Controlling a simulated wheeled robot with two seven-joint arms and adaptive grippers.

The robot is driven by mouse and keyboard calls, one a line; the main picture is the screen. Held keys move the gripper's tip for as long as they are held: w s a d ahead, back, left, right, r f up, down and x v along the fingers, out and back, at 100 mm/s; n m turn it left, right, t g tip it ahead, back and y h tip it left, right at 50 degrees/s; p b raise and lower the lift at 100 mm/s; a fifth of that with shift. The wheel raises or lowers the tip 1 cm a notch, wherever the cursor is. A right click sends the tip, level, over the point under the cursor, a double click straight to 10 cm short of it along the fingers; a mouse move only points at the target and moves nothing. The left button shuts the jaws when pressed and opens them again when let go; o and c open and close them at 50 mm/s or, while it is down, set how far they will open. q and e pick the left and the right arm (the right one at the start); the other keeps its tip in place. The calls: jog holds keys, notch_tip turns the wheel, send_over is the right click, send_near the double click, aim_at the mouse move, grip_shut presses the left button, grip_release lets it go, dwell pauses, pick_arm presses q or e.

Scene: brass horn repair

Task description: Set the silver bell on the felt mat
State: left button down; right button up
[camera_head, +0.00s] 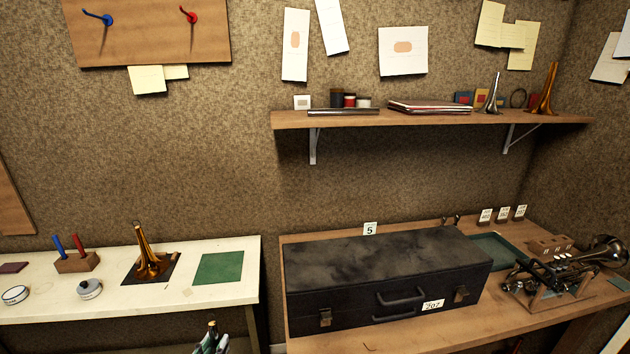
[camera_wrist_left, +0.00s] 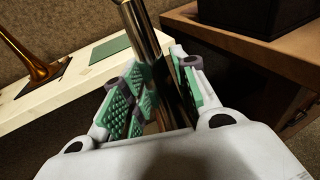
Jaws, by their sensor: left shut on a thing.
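My left gripper (camera_head: 210,340) is at the bottom of the head view, in front of the white bench. My right gripper is not in view.
A brass bell (camera_head: 147,258) stands on a dark mat left of the green mat. A block with two handles (camera_head: 77,262) and round tins are farther left.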

pick_arm(q)
jog(key=d+r+n+y+p, duration=0.1)
jog(key=d+r+y+p, duration=0.1)
jog(key=d+r+p, duration=0.2)
notch_tip(320, 180, up, 2)
jog(key=shift+w+r+n+y+p, duration=0.15)
jog(key=shift+n+y+p, duration=0.2)
jog(key=shift+p, duration=0.55)
jog(key=shift+w, duration=0.1)
dwell(0.8)
